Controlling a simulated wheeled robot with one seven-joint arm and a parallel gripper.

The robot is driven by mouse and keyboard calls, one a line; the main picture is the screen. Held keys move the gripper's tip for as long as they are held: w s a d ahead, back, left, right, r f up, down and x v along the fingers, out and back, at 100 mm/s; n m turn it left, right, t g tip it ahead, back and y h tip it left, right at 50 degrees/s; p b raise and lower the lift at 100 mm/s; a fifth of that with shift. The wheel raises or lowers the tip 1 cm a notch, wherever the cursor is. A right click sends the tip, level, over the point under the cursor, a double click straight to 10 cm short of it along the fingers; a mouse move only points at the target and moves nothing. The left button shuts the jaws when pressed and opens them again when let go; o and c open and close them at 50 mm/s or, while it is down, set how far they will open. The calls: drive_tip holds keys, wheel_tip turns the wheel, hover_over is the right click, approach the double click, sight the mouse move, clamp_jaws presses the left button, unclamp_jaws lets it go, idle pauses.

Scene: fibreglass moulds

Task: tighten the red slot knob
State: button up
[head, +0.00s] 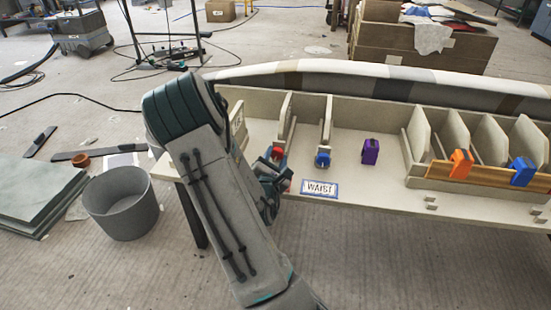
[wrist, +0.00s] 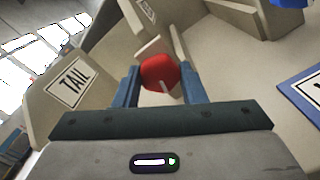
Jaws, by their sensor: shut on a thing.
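The red slot knob (wrist: 160,74) sits between the two blue fingers of my gripper (wrist: 166,88) in the wrist view. A pale slot line shows on its face, and my gripper is shut on it. In the head view the red knob (head: 277,154) shows just past the end of my arm, at the left part of the long pale mould bench. My gripper (head: 273,165) is there partly hidden behind my own arm. A pale upright panel stands right behind the knob.
A blue knob (head: 322,158), a purple clamp (head: 370,151), an orange clamp (head: 461,163) and a blue clamp (head: 522,171) stand to the right along the bench. A WAIST label (head: 320,188) lies in front. A TAIL label (wrist: 75,80) is on a panel left of my gripper. A grey bin (head: 121,203) stands on the floor.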

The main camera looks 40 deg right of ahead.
sight(276, 155)
drive_tip(key=o, duration=1)
drive_tip(key=p+v, duration=0.1)
drive_tip(key=v, duration=0.2)
drive_tip(key=shift+r, duration=0.1)
drive_tip(key=shift+s+a+r+p, duration=0.15)
drive_tip(key=shift+r+p, duration=0.05)
drive_tip(key=shift+p, duration=0.55)
drive_tip(key=p+v, duration=0.2)
drive_tip(key=p, duration=0.3)
drive_tip(key=shift+s+a, duration=0.1)
drive_tip(key=shift+s, duration=0.05)
drive_tip(key=p+v, duration=0.7)
drive_tip(key=v, duration=0.1)
drive_tip(key=shift+f, duration=0.3)
